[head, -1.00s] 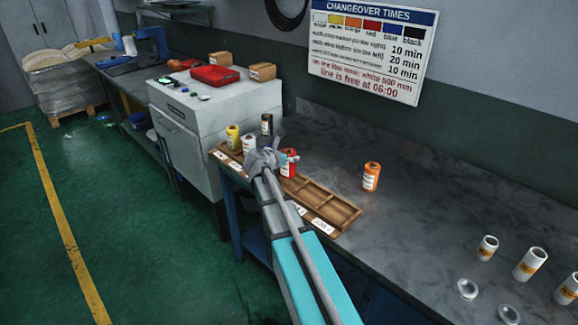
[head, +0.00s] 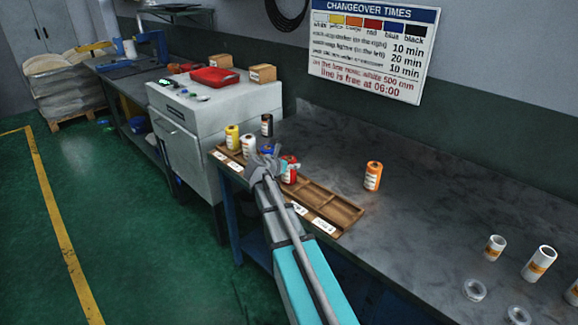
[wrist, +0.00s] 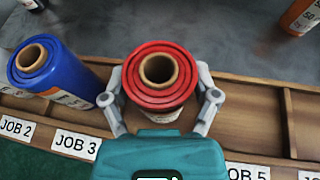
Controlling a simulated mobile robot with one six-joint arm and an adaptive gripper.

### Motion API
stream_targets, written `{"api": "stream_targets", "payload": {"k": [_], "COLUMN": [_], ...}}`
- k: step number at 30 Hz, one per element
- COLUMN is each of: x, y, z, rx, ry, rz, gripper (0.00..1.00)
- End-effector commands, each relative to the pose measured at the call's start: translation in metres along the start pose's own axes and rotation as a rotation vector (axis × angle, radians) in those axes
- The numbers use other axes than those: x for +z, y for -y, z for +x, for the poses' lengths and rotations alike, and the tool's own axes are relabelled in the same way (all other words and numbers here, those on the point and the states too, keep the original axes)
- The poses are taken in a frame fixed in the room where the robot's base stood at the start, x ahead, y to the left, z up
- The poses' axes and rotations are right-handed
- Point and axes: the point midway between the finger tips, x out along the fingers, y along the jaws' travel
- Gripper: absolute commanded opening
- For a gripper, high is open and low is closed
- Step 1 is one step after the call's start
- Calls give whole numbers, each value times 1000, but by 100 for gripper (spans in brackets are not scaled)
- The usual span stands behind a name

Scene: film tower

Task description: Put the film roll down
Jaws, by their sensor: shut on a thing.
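A red film roll (wrist: 160,75) stands upright between the fingers of my gripper (wrist: 160,100) in the wrist view. The fingers are shut on its two sides. In the head view the red roll (head: 290,170) shows just right of my gripper (head: 268,165), at the wooden rack (head: 322,205). It is in or just over the slot between the JOB 3 and JOB 5 labels; its base is hidden, so I cannot tell whether it touches the rack. A blue roll (wrist: 55,75) stands close on the left, behind the JOB 3 label (wrist: 77,144).
Yellow (head: 232,138) and white (head: 248,145) rolls stand in the rack's left part, with a black roll (head: 267,125) behind. The slots to the right are empty. An orange roll (head: 373,177) stands on the bench (head: 430,215); white rolls (head: 539,263) stand farther right.

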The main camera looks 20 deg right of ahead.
Motion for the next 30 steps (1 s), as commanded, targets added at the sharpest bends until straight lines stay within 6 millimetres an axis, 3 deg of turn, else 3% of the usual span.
{"api": "stream_targets", "payload": {"k": [10,11,14,30], "x": [-3,-3,-2,0], "y": [0,0,0,0], "z": [1,1,1,0], "rx": [0,0,0,0], "ry": [0,0,0,0], "rz": [0,0,0,0], "gripper": [21,80,98,100]}}
